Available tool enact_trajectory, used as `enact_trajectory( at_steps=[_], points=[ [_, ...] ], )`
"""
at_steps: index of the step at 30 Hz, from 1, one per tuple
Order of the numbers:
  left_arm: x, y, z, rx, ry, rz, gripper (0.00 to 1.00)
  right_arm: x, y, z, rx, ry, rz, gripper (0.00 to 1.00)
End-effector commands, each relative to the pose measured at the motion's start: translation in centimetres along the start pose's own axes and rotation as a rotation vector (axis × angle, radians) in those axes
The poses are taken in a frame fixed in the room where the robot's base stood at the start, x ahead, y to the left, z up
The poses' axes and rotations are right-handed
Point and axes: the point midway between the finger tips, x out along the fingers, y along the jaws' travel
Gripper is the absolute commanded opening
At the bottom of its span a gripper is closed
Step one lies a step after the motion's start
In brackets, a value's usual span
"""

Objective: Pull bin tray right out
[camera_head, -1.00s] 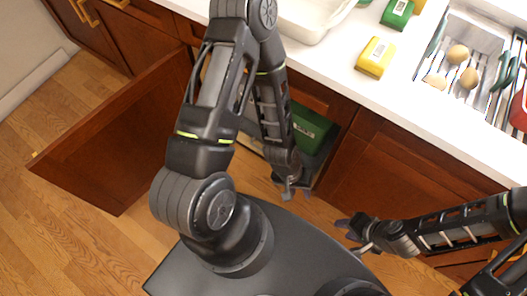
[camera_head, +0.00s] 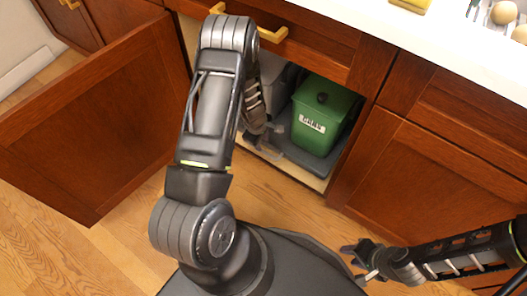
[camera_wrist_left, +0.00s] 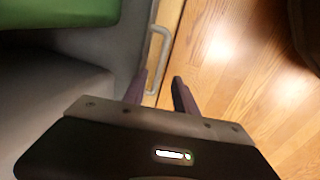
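The grey bin tray (camera_head: 308,161) sits low inside the open cabinet, with a green bin (camera_head: 318,120) standing on it. In the left wrist view, a grey bar handle (camera_wrist_left: 159,58) lies at the tray's front edge, just beyond my left gripper (camera_wrist_left: 159,84). The left fingers are apart with nothing held between them; the handle's near end is close to the fingertips, and I cannot tell whether they touch.
The cabinet door (camera_head: 95,125) stands wide open at the left. A drawer with a gold handle (camera_head: 262,34) is above the opening. A closed cabinet door (camera_head: 430,175) is at the right. The wooden floor (camera_head: 300,205) in front of the opening is clear.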

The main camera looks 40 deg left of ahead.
Motion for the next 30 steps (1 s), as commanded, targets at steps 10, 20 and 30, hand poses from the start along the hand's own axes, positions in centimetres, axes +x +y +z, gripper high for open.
enact_trajectory(
  at_steps=[10, 20, 30],
  points=[
    [1.5, -0.2, 0.1, 0.004, -0.001, -0.003, 0.34, 0.6, 0.3, -0.1, 0.001, 0.002, 0.001, 0.36],
    [6.5, -0.2, 0.1, 0.005, -0.001, -0.003, 0.34, 2.2, 1.3, -0.6, 0.009, 0.015, 0.007, 0.36],
    [7.8, -0.1, 0.1, 0.005, 0.0, -0.001, 0.34, 2.5, 1.6, -0.8, 0.011, 0.019, 0.009, 0.36]
  ],
)
